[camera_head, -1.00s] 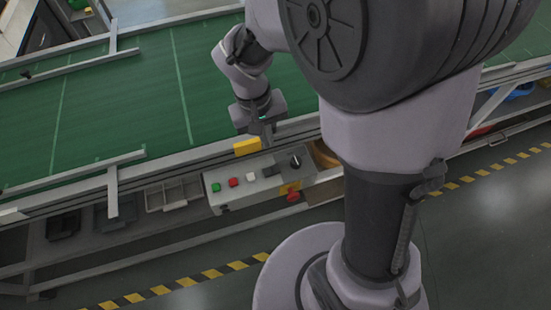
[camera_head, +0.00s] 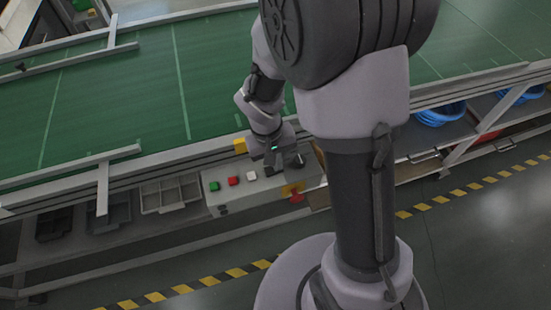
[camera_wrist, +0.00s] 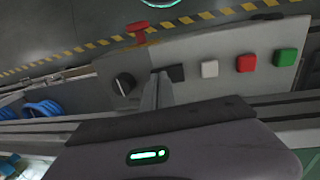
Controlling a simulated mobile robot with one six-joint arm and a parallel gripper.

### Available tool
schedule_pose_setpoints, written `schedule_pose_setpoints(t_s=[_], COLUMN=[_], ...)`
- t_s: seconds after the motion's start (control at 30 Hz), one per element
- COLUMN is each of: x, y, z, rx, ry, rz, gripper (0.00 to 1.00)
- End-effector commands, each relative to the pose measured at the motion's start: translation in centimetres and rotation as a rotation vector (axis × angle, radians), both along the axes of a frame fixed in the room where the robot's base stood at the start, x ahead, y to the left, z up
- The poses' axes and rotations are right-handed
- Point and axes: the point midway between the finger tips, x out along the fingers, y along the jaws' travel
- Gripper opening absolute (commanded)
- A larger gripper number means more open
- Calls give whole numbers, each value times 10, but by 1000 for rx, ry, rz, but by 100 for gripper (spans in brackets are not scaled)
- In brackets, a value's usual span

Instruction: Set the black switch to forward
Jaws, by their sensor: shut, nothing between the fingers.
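The black switch (camera_wrist: 124,84) is a round rotary knob with a pale pointer line. It sits on the grey control panel (camera_wrist: 225,47), on a raised plate at its left end in the wrist view. My gripper (camera_wrist: 164,78) is shut and empty, its fingers just right of the knob there and apart from it in the picture. A small black square (camera_wrist: 176,72) on the panel is partly hidden behind the fingers.
White (camera_wrist: 209,69), red (camera_wrist: 246,63) and green (camera_wrist: 285,57) buttons line the panel. A red mushroom button (camera_wrist: 137,29) stands out from the panel's side near the knob. A yellow block (camera_head: 240,146) is on the conveyor's edge, close to my wrist.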

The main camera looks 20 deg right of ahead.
Motion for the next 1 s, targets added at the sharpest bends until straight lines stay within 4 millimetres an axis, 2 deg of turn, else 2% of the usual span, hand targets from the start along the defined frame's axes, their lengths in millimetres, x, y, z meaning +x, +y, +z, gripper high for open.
schedule_pose_setpoints(t_s=[0.2,0.3,0.57,1.0], x=[0,0,-1,-1], y=[0,-3,-2,14], z=[0,-8,-5,-2], rx=[0,0,0,0], ry=[0,0,2,2], rz=[0,-1,1,0], gripper=[0,0,0,0])
